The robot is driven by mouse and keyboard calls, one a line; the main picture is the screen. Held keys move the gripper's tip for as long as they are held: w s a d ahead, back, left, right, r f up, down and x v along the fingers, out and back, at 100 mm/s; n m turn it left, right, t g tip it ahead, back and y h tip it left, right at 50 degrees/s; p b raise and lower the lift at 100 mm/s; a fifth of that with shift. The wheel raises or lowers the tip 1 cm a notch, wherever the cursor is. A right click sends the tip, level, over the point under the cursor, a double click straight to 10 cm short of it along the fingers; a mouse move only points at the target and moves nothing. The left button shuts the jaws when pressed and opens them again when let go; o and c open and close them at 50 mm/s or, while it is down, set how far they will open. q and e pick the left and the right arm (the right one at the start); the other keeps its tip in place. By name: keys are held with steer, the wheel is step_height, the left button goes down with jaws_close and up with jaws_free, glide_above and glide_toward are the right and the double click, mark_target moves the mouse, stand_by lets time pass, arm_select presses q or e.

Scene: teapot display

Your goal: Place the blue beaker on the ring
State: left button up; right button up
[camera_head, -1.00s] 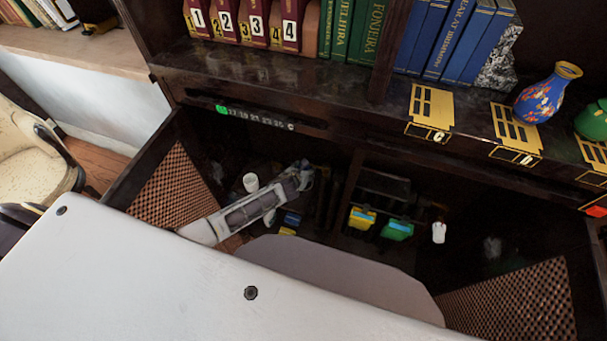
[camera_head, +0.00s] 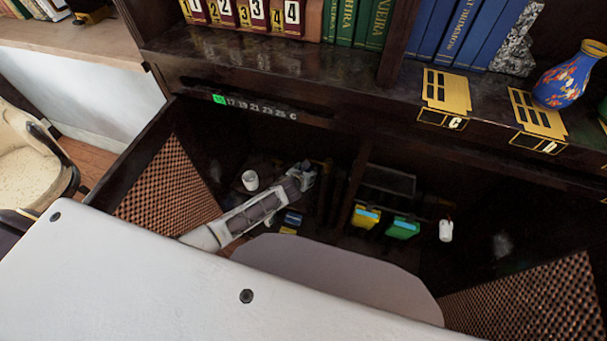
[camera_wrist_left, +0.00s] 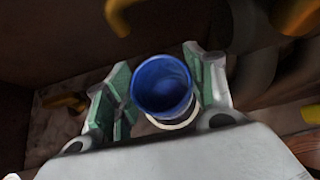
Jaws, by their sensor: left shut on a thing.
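The blue beaker (camera_wrist_left: 162,85) shows in the left wrist view, its round open mouth facing the camera. My left gripper (camera_wrist_left: 155,70) is shut on it, with green-padded fingers on both sides. A pale cream ring (camera_wrist_left: 178,123) shows just under the beaker's lower edge; I cannot tell whether the beaker rests on it or is apart from it. In the head view my left gripper (camera_head: 304,172) reaches into the dark open cabinet, and the beaker cannot be made out there. My right gripper is not in view.
A white cup (camera_head: 250,180) stands beside my left arm. Yellow (camera_head: 365,217) and green (camera_head: 402,228) bins and a white item (camera_head: 446,230) are to the right inside the cabinet. Open lattice doors (camera_head: 172,185) flank it. A blue vase (camera_head: 568,76) stands on the ledge above.

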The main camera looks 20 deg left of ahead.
arm_select(q)
steer(key=shift+f, duration=0.3)
steer(key=o, duration=0.8)
steer(key=shift+o, duration=0.2)
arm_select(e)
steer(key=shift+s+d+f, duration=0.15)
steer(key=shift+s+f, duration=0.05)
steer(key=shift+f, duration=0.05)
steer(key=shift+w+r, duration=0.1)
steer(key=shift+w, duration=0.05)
